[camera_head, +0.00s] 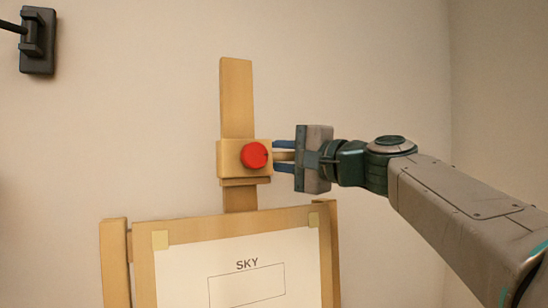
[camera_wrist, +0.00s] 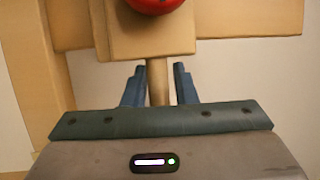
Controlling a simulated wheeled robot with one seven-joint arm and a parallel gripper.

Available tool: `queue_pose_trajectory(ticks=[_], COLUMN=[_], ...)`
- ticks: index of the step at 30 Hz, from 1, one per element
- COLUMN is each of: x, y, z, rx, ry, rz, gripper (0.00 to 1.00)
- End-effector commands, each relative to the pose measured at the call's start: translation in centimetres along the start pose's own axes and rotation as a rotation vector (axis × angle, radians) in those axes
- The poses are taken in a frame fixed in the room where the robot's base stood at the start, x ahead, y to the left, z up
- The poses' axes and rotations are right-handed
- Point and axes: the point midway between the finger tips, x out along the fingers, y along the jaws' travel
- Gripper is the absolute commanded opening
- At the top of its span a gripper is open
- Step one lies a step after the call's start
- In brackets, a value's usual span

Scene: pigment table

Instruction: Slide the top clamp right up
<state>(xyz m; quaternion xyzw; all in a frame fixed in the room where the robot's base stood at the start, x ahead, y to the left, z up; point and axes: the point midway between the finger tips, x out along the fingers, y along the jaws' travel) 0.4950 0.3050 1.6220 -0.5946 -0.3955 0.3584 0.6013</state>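The top clamp (camera_head: 229,160) is a wooden block with a red round knob (camera_head: 254,155). It sits on the upright wooden mast (camera_head: 237,95) of an easel, a little above the board's top edge, with mast showing above it. In the wrist view the clamp block (camera_wrist: 150,43) and the lower part of the knob (camera_wrist: 155,4) show at the top. A round wooden peg (camera_wrist: 158,82) sticks out of the block toward my gripper. My gripper (camera_head: 278,156) is right of the clamp, its two blue fingers on either side of the peg, with gaps beside it.
A wooden-framed board (camera_head: 190,229) holds a white sheet (camera_head: 190,263) marked SKY with an empty rectangle, below the clamp. A dark wall fixture (camera_head: 38,42) is at the upper left. The space around the upper mast is clear.

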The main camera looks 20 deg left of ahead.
Motion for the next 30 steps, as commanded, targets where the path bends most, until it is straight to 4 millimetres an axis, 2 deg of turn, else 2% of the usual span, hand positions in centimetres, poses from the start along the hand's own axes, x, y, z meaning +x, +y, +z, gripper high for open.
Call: queue_pose_trajectory(ticks=[7,11,14,24,30], x=[0.1,-0.5,-2.0,-9.6,-12.7], y=[0.1,0.2,0.3,0.4,0.2], z=[0.2,0.2,0.1,0.1,0.1], rx=[0.000,-0.001,-0.003,-0.002,-0.001], ry=[-0.004,-0.003,0.000,0.001,0.000], rz=[0.001,0.000,0.000,-0.001,0.000], gripper=[0.25,0.25,0.25,0.25,0.25])
